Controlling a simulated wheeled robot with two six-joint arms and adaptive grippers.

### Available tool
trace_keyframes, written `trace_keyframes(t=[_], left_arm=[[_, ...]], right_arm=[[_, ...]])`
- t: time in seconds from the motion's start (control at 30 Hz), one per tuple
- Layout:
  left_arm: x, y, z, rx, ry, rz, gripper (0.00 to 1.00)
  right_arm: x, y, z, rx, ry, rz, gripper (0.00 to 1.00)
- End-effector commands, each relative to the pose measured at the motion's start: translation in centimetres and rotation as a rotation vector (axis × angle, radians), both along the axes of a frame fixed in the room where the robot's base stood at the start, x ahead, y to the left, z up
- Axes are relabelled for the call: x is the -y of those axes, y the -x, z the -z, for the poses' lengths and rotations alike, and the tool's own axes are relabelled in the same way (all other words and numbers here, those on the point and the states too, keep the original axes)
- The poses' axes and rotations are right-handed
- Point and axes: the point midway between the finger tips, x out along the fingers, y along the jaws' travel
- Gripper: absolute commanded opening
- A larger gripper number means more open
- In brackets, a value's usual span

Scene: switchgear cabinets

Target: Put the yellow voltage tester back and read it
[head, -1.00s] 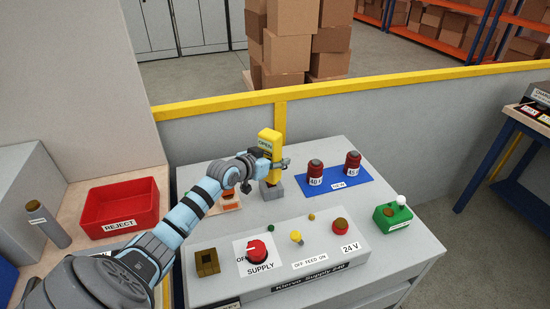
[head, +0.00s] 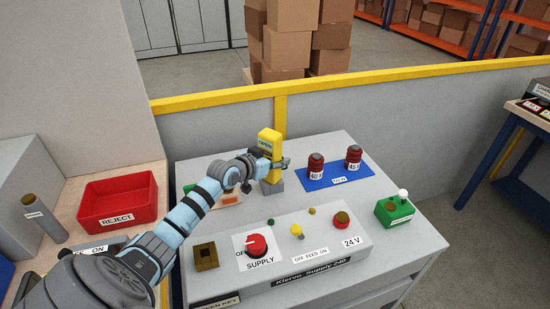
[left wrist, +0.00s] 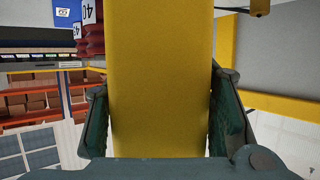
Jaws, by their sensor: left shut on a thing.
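The yellow voltage tester (head: 268,145) is upright at the back of the grey table, with the word OPEN on its upper face. Its lower end is at the small grey block (head: 272,187); whether it is fully seated I cannot tell. My left gripper (head: 277,163) is shut around the tester's body. In the left wrist view the yellow body (left wrist: 160,80) fills the middle, between the two dark fingers. My right gripper is not in view.
Two red cylinders (head: 316,166) stand on a blue mat (head: 340,179) to the right. In front is the Supply panel with a red knob (head: 257,245). A green box (head: 394,211) stands at right, a red REJECT bin (head: 118,202) at left.

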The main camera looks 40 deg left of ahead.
Motion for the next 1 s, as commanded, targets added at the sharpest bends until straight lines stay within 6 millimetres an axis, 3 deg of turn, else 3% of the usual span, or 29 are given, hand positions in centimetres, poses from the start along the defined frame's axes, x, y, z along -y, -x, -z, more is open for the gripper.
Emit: trace_keyframes(t=[0.2,0.23,0.37,0.7,1.0], left_arm=[[0.0,0.0,-0.1,0.001,0.000,0.000,0.11],[0.0,0.0,-0.1,0.001,0.000,0.000,0.53],[0.0,0.0,0.0,0.000,0.000,0.000,0.72],[-0.1,0.5,-0.1,-0.002,-0.002,0.000,0.72],[-0.1,6.0,-2.3,-0.004,-0.010,0.001,0.72]], right_arm=[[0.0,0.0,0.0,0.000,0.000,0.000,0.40],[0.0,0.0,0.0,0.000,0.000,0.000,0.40],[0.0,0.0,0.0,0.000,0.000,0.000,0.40],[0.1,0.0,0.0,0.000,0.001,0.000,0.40],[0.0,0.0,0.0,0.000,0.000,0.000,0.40]])
